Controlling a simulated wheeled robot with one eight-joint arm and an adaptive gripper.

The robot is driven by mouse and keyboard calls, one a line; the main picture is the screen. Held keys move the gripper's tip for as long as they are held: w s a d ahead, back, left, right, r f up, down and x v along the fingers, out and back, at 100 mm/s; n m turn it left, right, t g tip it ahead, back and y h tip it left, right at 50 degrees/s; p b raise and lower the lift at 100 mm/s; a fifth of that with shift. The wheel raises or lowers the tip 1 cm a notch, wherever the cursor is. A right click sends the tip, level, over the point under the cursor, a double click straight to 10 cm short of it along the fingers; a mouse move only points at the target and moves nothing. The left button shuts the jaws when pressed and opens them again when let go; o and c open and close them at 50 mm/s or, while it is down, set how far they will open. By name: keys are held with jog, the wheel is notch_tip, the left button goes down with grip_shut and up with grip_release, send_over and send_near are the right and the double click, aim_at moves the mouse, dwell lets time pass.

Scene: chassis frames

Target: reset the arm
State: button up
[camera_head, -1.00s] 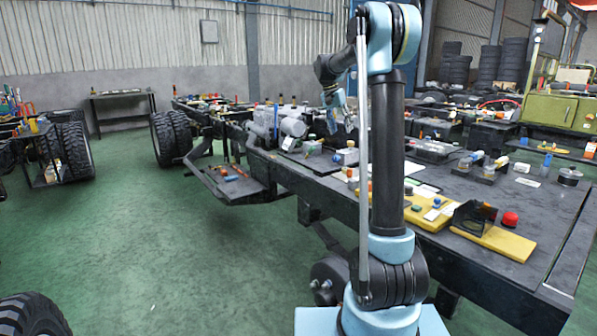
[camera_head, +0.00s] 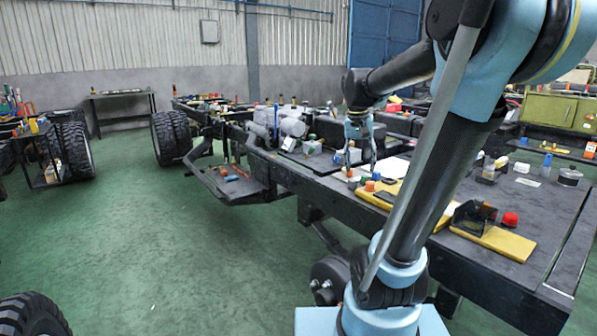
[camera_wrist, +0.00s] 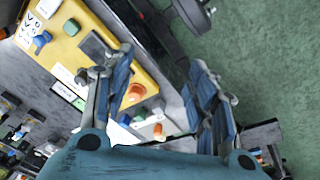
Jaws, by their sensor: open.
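My arm leans to the right in the head view, with its forearm reaching back to the left. My gripper (camera_head: 361,158) points down over the chassis top, close to the small coloured parts by the yellow board (camera_head: 378,194). In the wrist view my gripper (camera_wrist: 150,72) has its two fingers spread wide. Nothing is held between them. An orange knob (camera_wrist: 136,92) on the yellow board shows between the fingers. Whether a finger touches anything there I cannot tell.
The dark chassis top (camera_head: 540,211) carries several loose parts, a second yellow board (camera_head: 506,242) and a red knob (camera_head: 510,219). A side tray (camera_head: 232,186) sticks out to the left. The green floor (camera_head: 150,260) on the left is open.

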jog(key=s+a+f+n+y, duration=0.1)
jog(key=s+f+n, duration=0.2)
jog(key=s+f, duration=1.5)
jog(key=shift+s+t+y, duration=0.3)
jog(key=shift+s, duration=0.9)
jog(key=shift+w+f, duration=0.15)
jog(key=shift+w, duration=0.3)
